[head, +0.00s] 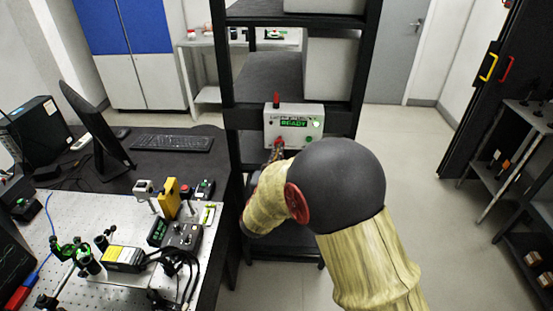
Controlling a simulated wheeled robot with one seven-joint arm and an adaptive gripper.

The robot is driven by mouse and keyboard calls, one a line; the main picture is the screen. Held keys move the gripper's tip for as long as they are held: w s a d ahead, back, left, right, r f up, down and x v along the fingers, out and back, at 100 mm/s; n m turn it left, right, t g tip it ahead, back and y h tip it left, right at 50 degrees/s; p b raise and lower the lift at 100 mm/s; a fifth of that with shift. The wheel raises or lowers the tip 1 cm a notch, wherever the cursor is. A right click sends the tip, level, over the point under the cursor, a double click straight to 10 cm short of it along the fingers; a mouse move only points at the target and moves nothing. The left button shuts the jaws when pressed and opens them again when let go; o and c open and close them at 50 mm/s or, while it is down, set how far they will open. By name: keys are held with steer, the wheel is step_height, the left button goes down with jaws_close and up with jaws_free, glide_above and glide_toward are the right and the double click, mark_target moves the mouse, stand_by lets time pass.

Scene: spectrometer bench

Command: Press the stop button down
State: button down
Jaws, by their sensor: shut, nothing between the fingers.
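A pale control box (315,112) stands on the black rack's shelf, with a lit green READY display (293,124) on its front. A red button (280,141), which looks like the stop button, is low on the left of that front. A green button (308,140) is low on the right. My gripper (277,150) is shut and empty, its tip at or just in front of the red button. My arm hides most of the gripper, and I cannot tell whether it touches the button or whether the button is pressed.
A red lamp (276,99) stands on the box. A black rack post (364,75) rises to its right. At left, an optical bench (40,225) carries several instruments, and a dark desk holds a keyboard (172,142) and a monitor (95,130).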

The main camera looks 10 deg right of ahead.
steer(key=shift+x, duration=1.1)
steer(key=shift+a+f, duration=0.1)
steer(key=shift+a, duration=0.1)
